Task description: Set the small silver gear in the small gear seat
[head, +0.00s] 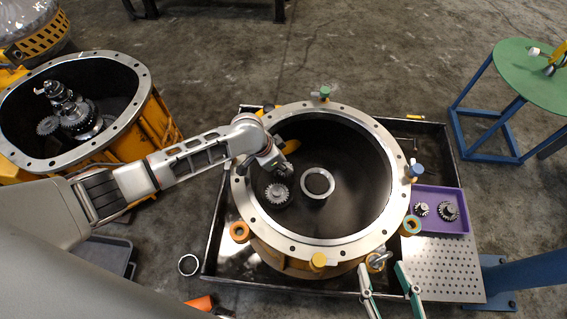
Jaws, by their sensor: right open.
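A silver toothed gear (277,194) lies inside the round housing (262,224), at the left of its floor. A pale ring (318,183) lies to its right around a dark opening; I cannot tell whether either is the small gear seat. Two smaller gears stand in the purple tray: a small one (421,209) and a darker, larger one (448,211). My left gripper (282,168) reaches over the housing's left rim, just above the silver gear; its fingers are too small to read.
The purple tray (462,190) is right of the housing, behind a perforated plate (440,268). Coloured knobs stand around the housing's rim. An orange casing (140,128) with gears is at left, a green table (525,78) at far right. A loose ring (188,257) lies at front left.

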